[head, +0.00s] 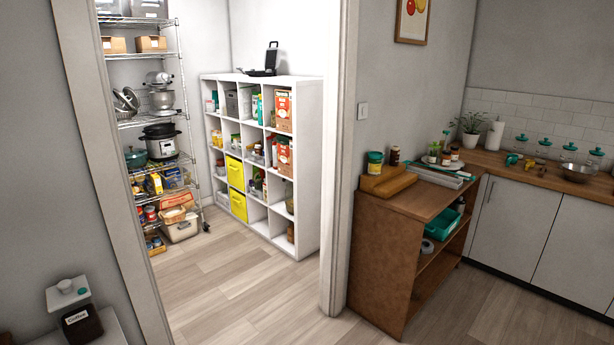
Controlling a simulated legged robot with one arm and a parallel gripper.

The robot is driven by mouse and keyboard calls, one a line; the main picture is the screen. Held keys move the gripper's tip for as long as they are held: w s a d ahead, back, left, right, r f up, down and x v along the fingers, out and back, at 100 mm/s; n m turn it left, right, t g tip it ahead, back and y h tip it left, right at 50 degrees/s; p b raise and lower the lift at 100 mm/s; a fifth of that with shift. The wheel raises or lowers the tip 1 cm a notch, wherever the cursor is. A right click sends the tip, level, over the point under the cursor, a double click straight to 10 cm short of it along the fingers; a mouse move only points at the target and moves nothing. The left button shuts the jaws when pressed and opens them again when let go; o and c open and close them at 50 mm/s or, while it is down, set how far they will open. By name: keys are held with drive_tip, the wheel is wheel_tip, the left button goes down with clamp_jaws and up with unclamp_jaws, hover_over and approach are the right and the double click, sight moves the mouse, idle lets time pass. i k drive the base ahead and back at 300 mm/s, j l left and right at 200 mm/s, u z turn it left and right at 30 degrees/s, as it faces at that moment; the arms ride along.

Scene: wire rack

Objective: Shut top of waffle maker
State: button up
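The waffle maker (265,70) is a small black appliance on top of the white cube shelf (303,89), in the pantry beyond the doorway. Its lid (272,54) stands raised, roughly upright, at the right side of its base. It is far from me and small in the head view, so details of its plates and handle are hard to tell. My gripper and arm do not show in this view.
A doorway with a white right frame (340,170) opens onto the pantry's clear wood floor (225,265). A wire rack (160,120) stands left inside. A brown cabinet (385,240) stands right of the doorway. A coffee canister (82,325) is at lower left.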

sight(272, 55)
drive_tip(key=i+u, duration=0.15)
drive_tip(key=i, duration=0.45)
drive_tip(key=i+u, duration=0.1)
drive_tip(key=i, duration=0.45)
drive_tip(key=i+l+u, duration=0.15)
drive_tip(key=i, duration=0.45)
drive_tip(key=i+l+u, duration=0.15)
drive_tip(key=i, duration=0.4)
drive_tip(key=i+j+u, duration=0.1)
drive_tip(key=i+u, duration=0.2)
drive_tip(key=i, duration=0.65)
drive_tip(key=i+l+u, duration=0.1)
drive_tip(key=i+u, duration=0.2)
drive_tip(key=i, duration=0.65)
drive_tip(key=i+l+z, duration=0.1)
drive_tip(key=i+z, duration=0.25)
drive_tip(key=i, duration=0.2)
drive_tip(key=i+z, duration=0.4)
drive_tip(key=i, duration=0.15)
drive_tip(key=i+j+z, duration=0.35)
drive_tip(key=i, duration=0.2)
drive_tip(key=i+l, duration=0.05)
drive_tip(key=l, duration=0.05)
